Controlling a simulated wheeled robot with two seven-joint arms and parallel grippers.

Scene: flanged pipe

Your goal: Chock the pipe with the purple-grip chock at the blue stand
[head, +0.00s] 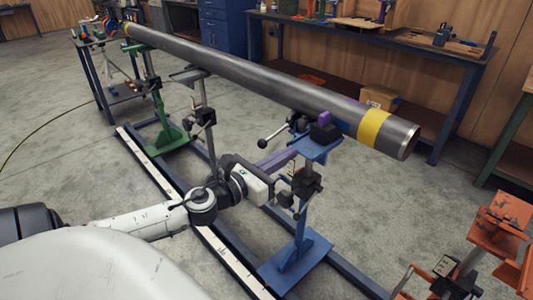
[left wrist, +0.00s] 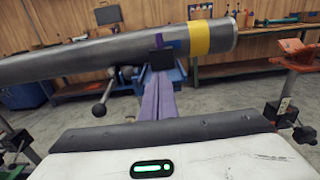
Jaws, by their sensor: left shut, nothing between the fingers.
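The steel pipe (head: 270,82) lies across the green stand (head: 165,125) and the blue stand (head: 318,147), with a yellow band (head: 373,126) near its right end. The purple-grip chock (head: 323,133) is a black block with a purple grip on top. It sits on the blue stand's top, at the near side of the pipe; whether it touches the pipe I cannot tell. The black block (left wrist: 162,60) also shows in the left wrist view. My left gripper (head: 291,153) has purple fingers, shut and empty, just short of the chock and pointing at it. My right gripper is out of view.
A grey stand (head: 203,120) stands between the green and blue ones, above floor rails (head: 225,245). An orange stand (head: 495,235) is at the lower right. A workbench (head: 380,45) runs along the back wall. A ball-ended handle (head: 263,143) sticks out left of the blue stand.

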